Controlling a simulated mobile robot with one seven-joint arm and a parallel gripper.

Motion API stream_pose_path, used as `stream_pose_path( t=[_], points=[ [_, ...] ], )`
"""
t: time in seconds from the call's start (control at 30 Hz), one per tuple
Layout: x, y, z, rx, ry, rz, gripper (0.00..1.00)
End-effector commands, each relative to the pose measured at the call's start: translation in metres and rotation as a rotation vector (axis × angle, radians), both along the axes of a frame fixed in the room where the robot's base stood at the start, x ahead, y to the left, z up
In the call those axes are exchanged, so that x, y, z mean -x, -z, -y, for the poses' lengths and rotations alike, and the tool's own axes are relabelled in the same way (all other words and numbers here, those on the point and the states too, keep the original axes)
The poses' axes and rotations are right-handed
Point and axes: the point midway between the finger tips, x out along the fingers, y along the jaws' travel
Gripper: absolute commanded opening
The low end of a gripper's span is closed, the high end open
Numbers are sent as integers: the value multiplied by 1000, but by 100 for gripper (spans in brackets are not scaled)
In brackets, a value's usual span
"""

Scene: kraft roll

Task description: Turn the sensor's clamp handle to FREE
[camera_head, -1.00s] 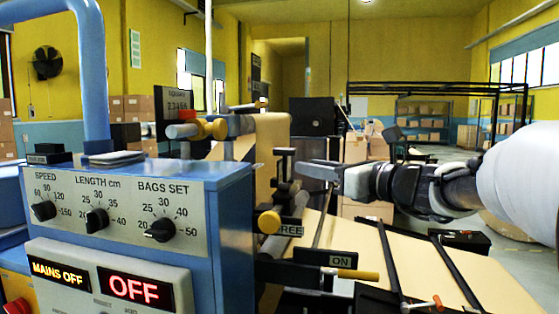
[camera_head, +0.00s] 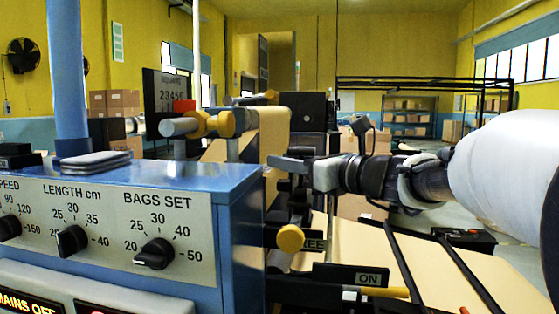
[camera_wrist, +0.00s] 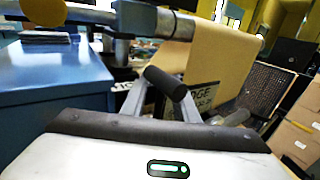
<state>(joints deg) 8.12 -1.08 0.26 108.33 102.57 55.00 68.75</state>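My gripper (camera_head: 283,163) reaches left from the arm, level, above the sloping kraft sheet and right of the blue console. In the wrist view its two grey fingers (camera_wrist: 165,101) stand apart. A short black cylindrical handle (camera_wrist: 166,83) shows at the fingertips there; I cannot tell whether the fingers touch it. An EDGE sign (camera_wrist: 203,95) is just behind. In the head view a FREE label (camera_head: 315,245), partly covered by a yellow knob (camera_head: 290,238), is below my gripper. The clamp around the handle is mostly hidden behind my gripper.
The blue console (camera_head: 170,187) with dials stands at left. An ON plate (camera_head: 366,279) and a yellow-tipped lever (camera_head: 385,291) are at lower middle. Dark rails (camera_head: 405,265) cross the kraft sheet (camera_head: 450,280). The kraft roll web (camera_wrist: 215,62) hangs close beyond my fingers.

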Motion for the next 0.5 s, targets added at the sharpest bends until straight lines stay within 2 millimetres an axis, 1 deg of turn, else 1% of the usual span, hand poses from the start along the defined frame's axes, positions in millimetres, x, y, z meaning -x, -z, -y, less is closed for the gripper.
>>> stream_pose_path(
  t=[0.3, 0.37, 0.4, 0.47, 0.5],
  points=[
    [0, 0, -1, 0, 0, 0, 27],
    [0, 0, -1, 0, 0, 0, 19],
    [0, 0, -1, 0, 0, 0, 12],
    [0, 0, -1, 0, 0, 0, 2],
    [0, 0, -1, 0, 0, 0, 0]
  ],
)
